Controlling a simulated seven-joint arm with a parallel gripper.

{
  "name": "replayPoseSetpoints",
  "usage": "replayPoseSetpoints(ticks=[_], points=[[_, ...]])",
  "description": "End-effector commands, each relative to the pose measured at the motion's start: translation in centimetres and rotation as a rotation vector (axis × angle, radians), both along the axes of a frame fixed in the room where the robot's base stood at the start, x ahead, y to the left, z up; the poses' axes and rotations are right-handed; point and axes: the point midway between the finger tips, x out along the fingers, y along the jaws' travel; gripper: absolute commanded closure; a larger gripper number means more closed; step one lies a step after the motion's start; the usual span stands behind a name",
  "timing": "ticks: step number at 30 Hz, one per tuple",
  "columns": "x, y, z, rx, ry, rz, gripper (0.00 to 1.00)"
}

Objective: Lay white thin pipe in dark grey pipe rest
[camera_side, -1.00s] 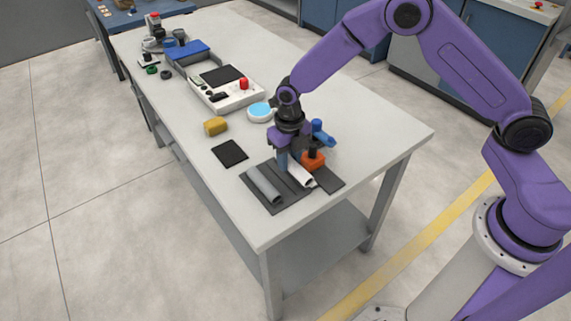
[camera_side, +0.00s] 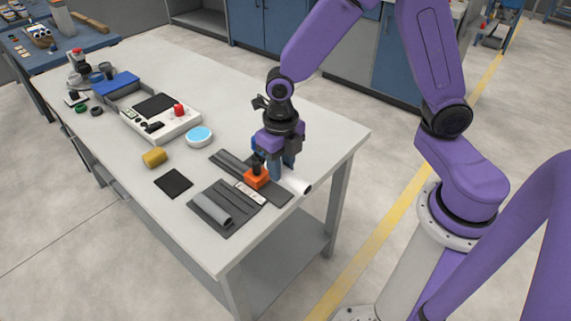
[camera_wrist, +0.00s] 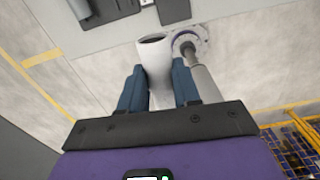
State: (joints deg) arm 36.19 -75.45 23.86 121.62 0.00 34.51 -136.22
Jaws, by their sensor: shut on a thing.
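My gripper (camera_side: 284,172) is shut on the white thin pipe (camera_side: 297,183), which sticks out toward the right near the table's edge. In the wrist view, the white pipe (camera_wrist: 155,62) sits between my blue fingers (camera_wrist: 158,88), its hollow end facing away. The pipe seems to be above the dark grey strip-like rest (camera_side: 277,194); contact cannot be told, as my gripper hides part of both. A second dark grey grooved rest (camera_side: 234,223) lies to the left, with a grey pipe (camera_side: 212,208) on it.
An orange block with a black knob (camera_side: 257,179) stands close to my fingers. A small white piece (camera_side: 250,194) lies between the rests. A black square (camera_side: 173,183), yellow cylinder (camera_side: 155,157) and blue-topped disc (camera_side: 199,136) lie left. The table's right end is clear.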

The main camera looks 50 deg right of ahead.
Motion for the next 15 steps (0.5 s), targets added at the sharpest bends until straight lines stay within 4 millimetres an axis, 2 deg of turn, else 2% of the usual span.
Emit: replayPoseSetpoints(ticks=[5,15], points=[[0.8,-0.9,0.4,0.001,-0.001,-0.26,1.0],[2.7,-3.3,1.5,0.002,-0.001,-0.911,1.0]])
